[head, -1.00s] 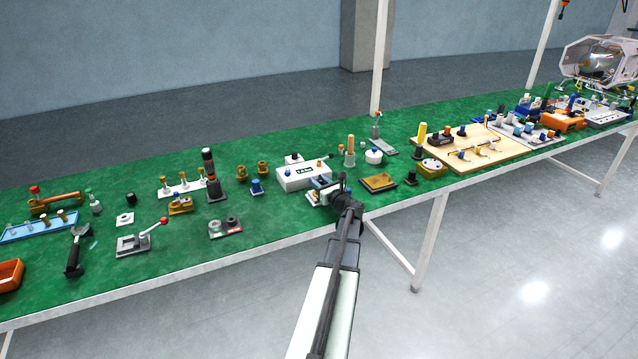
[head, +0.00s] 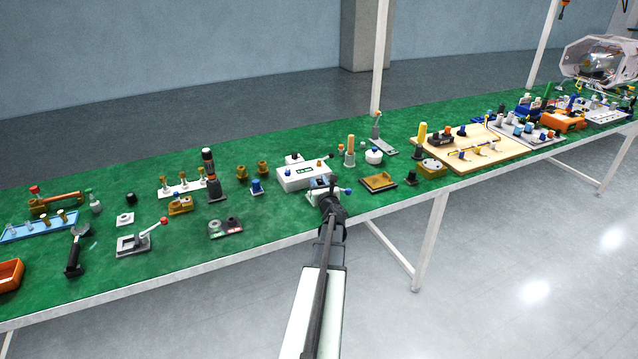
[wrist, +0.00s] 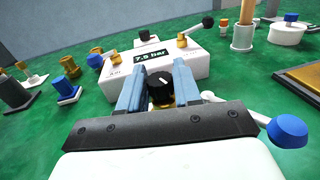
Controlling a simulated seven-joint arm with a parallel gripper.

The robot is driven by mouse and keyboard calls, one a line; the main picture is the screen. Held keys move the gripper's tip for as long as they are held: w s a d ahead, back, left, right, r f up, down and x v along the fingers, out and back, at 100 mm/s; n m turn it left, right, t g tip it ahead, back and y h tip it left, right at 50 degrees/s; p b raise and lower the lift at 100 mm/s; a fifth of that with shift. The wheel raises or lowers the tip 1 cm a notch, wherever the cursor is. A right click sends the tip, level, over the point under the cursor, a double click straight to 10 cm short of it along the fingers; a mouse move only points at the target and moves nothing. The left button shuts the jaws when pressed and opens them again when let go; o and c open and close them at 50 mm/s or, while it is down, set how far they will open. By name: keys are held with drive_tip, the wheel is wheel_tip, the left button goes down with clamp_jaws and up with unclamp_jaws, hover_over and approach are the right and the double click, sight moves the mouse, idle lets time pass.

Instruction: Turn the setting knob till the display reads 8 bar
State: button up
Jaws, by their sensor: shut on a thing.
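The white machine box (wrist: 185,62) stands ahead in the wrist view, and its display (wrist: 151,55) seems to read 7.5 bar; the last digit is small. The black setting knob (wrist: 161,90) with a white pointer mark sits in front of the box. My gripper (wrist: 160,82) is shut on the knob, one blue finger on each side of it. In the head view the box (head: 303,177) is at mid-table, with my gripper (head: 321,184) at its front. The knob is hidden there by my gripper.
A lever with a blue ball end (wrist: 287,131) reaches out close right of my gripper. A brown tray (head: 379,182) lies to the right. A blue-topped part (head: 256,187) stands left of the box.

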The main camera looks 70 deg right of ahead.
drive_tip(key=shift+m+g+h, duration=0.9)
drive_tip(key=shift+m+g, duration=0.3)
drive_tip(key=shift+g, duration=0.5)
drive_tip(key=o, duration=1)
drive_tip(key=shift+c, duration=0.2)
drive_tip(key=shift+a, duration=0.1)
drive_tip(key=v, duration=1.3)
drive_tip(key=shift+s+a, duration=0.1)
drive_tip(key=shift+a, duration=0.2)
drive_tip(key=shift+o, duration=0.2)
